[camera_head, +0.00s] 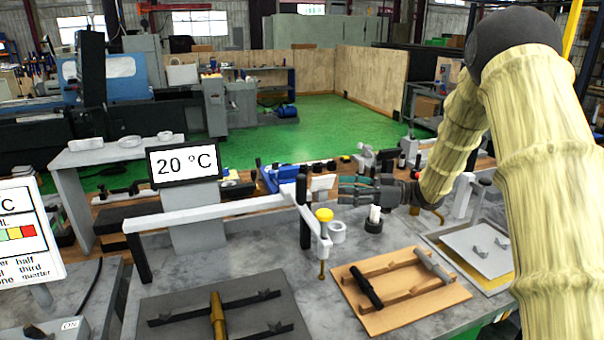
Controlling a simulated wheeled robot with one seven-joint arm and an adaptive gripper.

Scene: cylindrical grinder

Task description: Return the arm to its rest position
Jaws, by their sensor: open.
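My arm, in a pale yellow ribbed sleeve, comes down the right side of the head view and bends back over the bench. My gripper (345,190) is at its far end, pointing left above the back part of the grey bench (365,246). The gripper is small and dark in this view. It is open, and I see nothing held between its fingers.
In front lie a wooden board with rails (447,297), a dark plate (170,305) and a grey tray (462,247). A 20 °C display (184,164) stands left.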

